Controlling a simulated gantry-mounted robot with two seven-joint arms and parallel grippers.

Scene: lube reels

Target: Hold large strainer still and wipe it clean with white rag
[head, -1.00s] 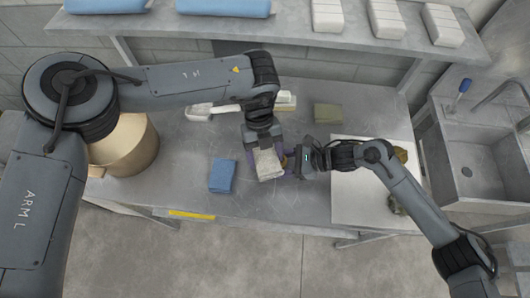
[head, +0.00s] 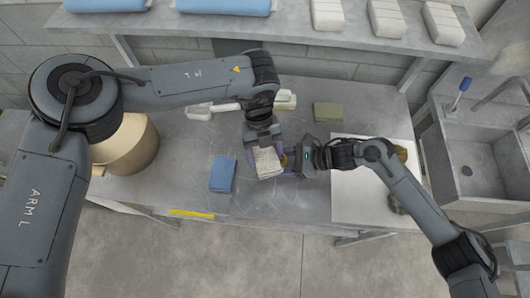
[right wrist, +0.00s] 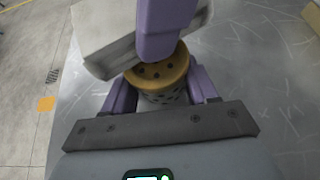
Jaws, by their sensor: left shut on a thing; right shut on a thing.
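A white rag (head: 266,161) is in my left gripper (head: 264,147) over the table's middle. The left gripper is shut on it; a purple finger of it and the rag (right wrist: 108,38) also show in the right wrist view. The large strainer (right wrist: 163,78) has a tan cap with dark holes and a grey perforated body, and stands between my right gripper's purple fingers (right wrist: 165,97). The right gripper (head: 288,160) is shut on the strainer. The rag is right beside or above the strainer's cap; I cannot tell if they touch. In the head view the strainer is mostly hidden.
A folded blue cloth (head: 222,174) lies left of the grippers, and a green-grey cloth (head: 327,112) behind them. A tan pot (head: 125,150) stands at left. A white board (head: 360,205) lies at right, beside a sink (head: 480,155). The table's front edge is close.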

